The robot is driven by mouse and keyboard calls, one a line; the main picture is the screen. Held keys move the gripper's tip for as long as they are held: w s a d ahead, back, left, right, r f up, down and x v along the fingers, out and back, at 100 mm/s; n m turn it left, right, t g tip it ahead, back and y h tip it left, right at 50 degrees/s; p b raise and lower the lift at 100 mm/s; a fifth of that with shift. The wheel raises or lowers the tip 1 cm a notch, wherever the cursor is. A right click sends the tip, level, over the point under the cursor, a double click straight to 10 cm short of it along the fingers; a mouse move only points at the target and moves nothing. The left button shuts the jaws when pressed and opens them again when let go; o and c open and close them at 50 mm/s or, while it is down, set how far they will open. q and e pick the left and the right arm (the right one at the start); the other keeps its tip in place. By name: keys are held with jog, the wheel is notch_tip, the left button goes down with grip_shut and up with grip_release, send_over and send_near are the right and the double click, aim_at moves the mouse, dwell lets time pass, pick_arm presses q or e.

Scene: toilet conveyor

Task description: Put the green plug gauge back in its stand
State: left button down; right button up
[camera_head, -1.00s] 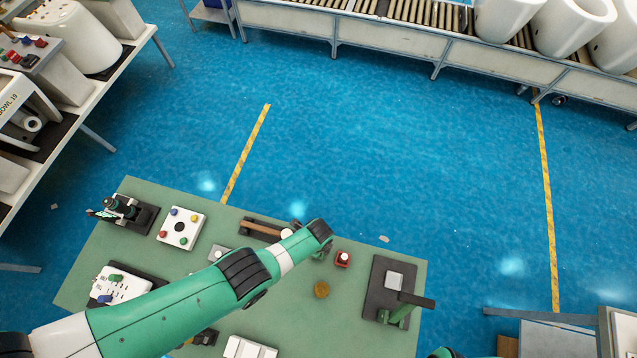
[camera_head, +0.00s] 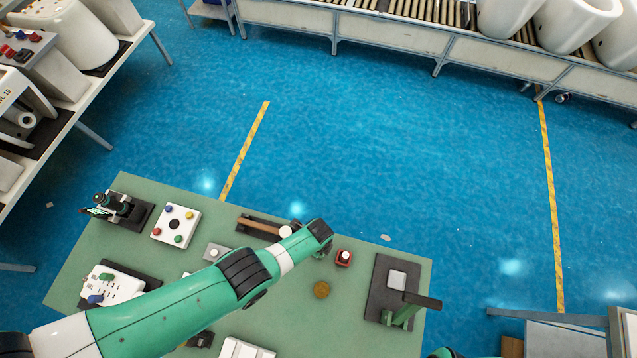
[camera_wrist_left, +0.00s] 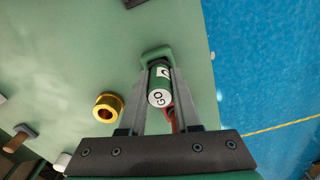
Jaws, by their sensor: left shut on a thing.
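The green plug gauge (camera_wrist_left: 160,82) shows in the left wrist view, with a white end face marked "GO" toward the camera. My left gripper (camera_wrist_left: 160,68) is shut on it, one finger along each side. A green squarish piece (camera_wrist_left: 156,54) is at its far end; I cannot tell whether this is the stand. I cannot pick out the stand with certainty. My right gripper is not in view.
A brass ring (camera_head: 321,289) lies on the table near my left wrist, also in the left wrist view (camera_wrist_left: 107,106). A red piece with a white top (camera_head: 343,258) stands close by. A dark plate with a green bracket (camera_head: 402,314) is at the right.

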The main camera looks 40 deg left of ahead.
pick_arm(q)
jog(key=shift+f, duration=0.25)
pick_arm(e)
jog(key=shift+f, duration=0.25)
pick_arm(q)
jog(key=c, duration=0.5)
grip_release()
jog(key=shift+c, duration=0.2)
jog(key=shift+r, duration=0.1)
